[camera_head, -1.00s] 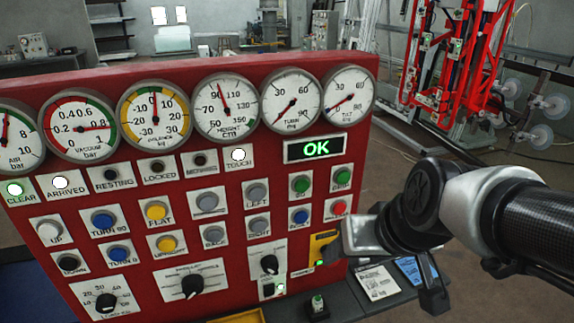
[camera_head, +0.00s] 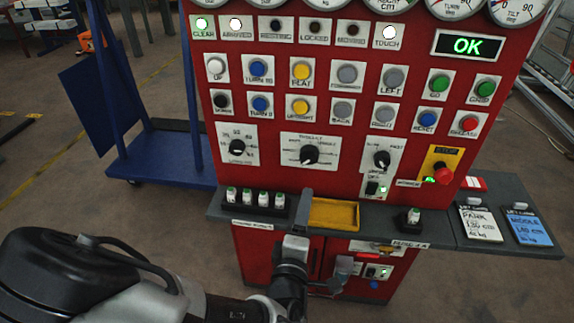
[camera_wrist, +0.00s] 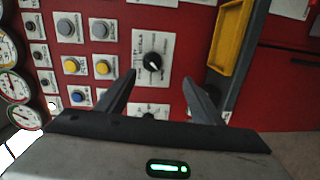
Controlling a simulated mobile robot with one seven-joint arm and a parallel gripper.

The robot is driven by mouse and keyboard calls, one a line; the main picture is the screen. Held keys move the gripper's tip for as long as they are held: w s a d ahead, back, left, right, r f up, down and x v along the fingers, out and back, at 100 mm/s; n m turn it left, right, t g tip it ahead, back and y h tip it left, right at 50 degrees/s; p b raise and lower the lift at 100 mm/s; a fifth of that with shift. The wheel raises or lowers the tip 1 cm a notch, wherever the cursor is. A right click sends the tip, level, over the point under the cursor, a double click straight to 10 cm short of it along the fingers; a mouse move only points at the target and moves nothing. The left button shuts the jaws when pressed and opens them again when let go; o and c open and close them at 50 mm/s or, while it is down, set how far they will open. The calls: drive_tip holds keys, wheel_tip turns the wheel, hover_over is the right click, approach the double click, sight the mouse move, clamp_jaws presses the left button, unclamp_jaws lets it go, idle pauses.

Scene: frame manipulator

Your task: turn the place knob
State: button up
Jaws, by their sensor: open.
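The red control panel (camera_head: 270,110) carries three black rotary knobs. The middle knob (camera_head: 310,154) has a wide scale plate whose lettering is too blurred to read surely; its pointer is near level. The left knob (camera_head: 237,147) and right knob (camera_head: 381,159) have smaller plates. My gripper (camera_head: 296,247) shows in the head view low in front of the panel, below the yellow tray. In the wrist view my gripper (camera_wrist: 159,78) is open and empty, and the middle knob (camera_wrist: 153,62) appears beyond and between its fingertips, not gripped.
A yellow tray (camera_head: 334,228) and a rack of several small vials (camera_head: 256,203) sit on the ledge. A red stop button (camera_head: 442,173) is at the right. Cards (camera_head: 480,223) lie on the side shelf. A blue cart (camera_head: 160,160) stands left.

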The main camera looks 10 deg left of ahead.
drive_tip(key=n, duration=0.1)
approach(308, 161)
drive_tip(key=shift+t+y, duration=0.4)
drive_tip(key=w, duration=0.9)
drive_tip(key=shift+w+d+f+p, duration=0.2)
drive_tip(key=shift+d+f+p, duration=0.1)
drive_tip(key=shift+d, duration=0.1)
drive_tip(key=c, duration=1.1)
